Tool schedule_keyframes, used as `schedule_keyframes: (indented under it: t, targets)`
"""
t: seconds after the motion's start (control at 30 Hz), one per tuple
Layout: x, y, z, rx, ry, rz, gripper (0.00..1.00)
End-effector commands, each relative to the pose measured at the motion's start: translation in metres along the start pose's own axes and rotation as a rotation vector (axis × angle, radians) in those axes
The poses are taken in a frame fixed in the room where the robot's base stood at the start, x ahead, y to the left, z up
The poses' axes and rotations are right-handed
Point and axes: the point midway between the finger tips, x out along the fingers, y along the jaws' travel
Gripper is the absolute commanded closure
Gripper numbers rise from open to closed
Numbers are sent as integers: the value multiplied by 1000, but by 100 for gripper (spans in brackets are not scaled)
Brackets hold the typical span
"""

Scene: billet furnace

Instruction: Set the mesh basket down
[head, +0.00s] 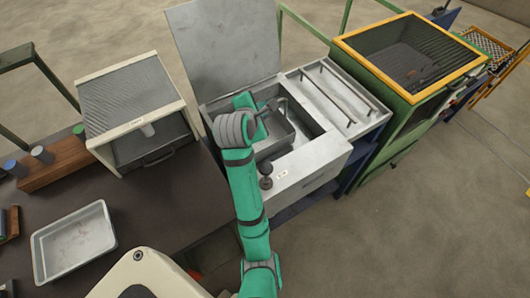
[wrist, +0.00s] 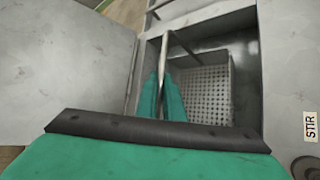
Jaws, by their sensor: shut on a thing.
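The mesh basket is a grey metal box with perforated walls and a thin bar handle. In the head view the basket (head: 277,132) sits inside the opening of a grey tank (head: 312,160), partly hidden by my arm. In the wrist view the perforated basket (wrist: 208,92) shows within the tank walls, its handle (wrist: 181,42) rising toward the camera. My gripper (head: 259,110) is over the tank opening, shut on the basket's handle. In the wrist view its green fingers (wrist: 166,96) are at the handle. I cannot tell whether the basket's underside touches the tank floor.
The tank's raised lid (head: 225,45) stands behind the opening. A black knob (head: 266,182) and a STIR label are on the tank front. Two rods (head: 328,92) lie on the right section. A yellow-framed green cabinet (head: 410,55) stands right. A tray (head: 73,242) lies left.

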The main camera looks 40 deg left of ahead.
Motion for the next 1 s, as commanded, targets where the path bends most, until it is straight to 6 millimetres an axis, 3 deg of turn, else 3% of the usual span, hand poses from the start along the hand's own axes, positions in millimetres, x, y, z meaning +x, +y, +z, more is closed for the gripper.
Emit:
schedule_keyframes:
  t: [0.1,0.6,1.0]
  targets:
    - [16,-20,-13,-1,2,-5,100]
    - [58,-68,-44,0,1,-2,100]
    - [79,-92,-60,-1,0,-2,100]
